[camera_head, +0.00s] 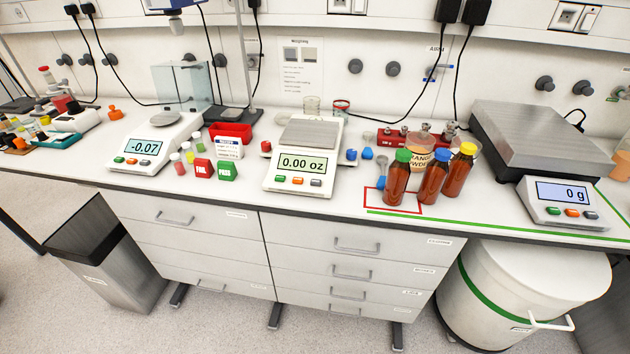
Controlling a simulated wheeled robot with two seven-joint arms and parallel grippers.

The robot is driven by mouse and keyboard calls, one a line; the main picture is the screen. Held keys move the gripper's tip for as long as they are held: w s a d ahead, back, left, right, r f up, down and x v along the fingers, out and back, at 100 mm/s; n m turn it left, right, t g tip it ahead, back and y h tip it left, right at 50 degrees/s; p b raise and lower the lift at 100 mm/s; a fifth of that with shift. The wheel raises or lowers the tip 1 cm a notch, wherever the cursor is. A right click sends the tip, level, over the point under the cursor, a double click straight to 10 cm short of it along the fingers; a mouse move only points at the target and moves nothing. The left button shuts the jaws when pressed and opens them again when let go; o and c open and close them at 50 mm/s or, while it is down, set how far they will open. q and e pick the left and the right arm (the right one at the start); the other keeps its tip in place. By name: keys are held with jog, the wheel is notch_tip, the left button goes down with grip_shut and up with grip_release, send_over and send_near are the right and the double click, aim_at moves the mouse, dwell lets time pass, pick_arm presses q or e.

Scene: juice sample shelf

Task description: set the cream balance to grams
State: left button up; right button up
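The cream balance (305,158) stands on the bench near the middle of the picture, with a grey square weighing pan (311,133). Its display (303,163) reads 0.00 oz. Below the display is a row of three buttons: green on the left (281,179), orange-red in the middle (297,181) and dark grey on the right (316,183). The button labels are too small to read. The pan looks empty. Neither of my grippers shows in the head view.
Left are another balance (157,136) reading -0.07, small vials and red and green blocks (228,172). Right are brown bottles with green, blue and yellow caps (397,178) and a large scale (540,140) reading 0 g. The bench front edge before the cream balance is clear.

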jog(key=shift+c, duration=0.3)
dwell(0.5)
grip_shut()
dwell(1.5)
